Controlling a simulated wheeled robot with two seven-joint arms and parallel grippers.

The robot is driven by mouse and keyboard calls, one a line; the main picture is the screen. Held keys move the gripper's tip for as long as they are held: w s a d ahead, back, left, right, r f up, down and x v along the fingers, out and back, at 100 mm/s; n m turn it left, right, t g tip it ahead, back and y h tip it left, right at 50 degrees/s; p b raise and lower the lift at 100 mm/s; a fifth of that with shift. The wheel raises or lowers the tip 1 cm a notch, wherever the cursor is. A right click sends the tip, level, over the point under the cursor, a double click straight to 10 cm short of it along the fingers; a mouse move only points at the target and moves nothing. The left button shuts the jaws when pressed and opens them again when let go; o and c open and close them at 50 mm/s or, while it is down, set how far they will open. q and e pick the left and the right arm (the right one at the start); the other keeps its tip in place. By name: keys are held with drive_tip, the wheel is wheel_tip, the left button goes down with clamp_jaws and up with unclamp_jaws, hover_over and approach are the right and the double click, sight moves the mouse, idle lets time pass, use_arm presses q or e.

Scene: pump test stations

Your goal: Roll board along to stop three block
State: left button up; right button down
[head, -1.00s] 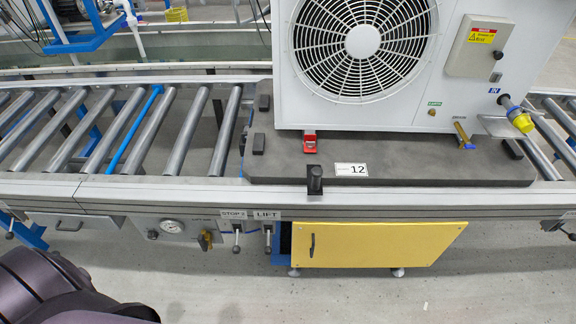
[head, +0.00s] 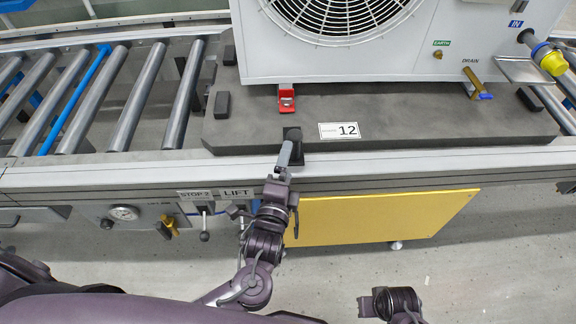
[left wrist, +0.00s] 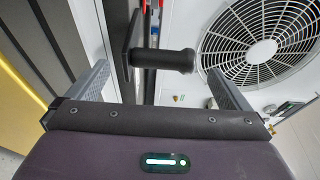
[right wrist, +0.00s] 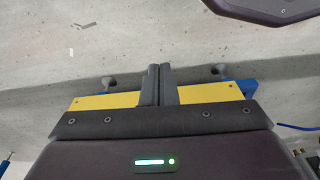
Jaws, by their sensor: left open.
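The board (head: 245,128) is a dark grey slab labelled 12, lying on the roller conveyor. It carries a large white fan unit (head: 350,62). A black upright handle (head: 292,133) stands at its front edge. My left gripper (head: 287,154) is at this handle. In the left wrist view the left gripper (left wrist: 155,70) has its fingers wide apart, with the black handle (left wrist: 165,60) between them and gaps on both sides. A STOP 3 label (head: 194,194) is on the front rail, left of the board's handle. My right gripper (right wrist: 159,84) is shut and empty, low in front of the conveyor.
Below the rail are levers by the LIFT label (head: 236,193), a pressure gauge (head: 124,213) and a yellow panel (head: 370,217). A yellow-ended connector (head: 552,62) sticks out at the unit's right.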

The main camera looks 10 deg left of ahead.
use_arm(q)
drive_tip(key=w+b, duration=0.1)
drive_tip(key=w, duration=0.6)
drive_tip(key=shift+w, duration=0.4)
use_arm(e)
drive_tip(key=r, duration=0.3)
drive_tip(key=shift+w+a+r, duration=0.15)
drive_tip(key=shift+w+a, duration=0.05)
drive_tip(key=shift+a, duration=0.05)
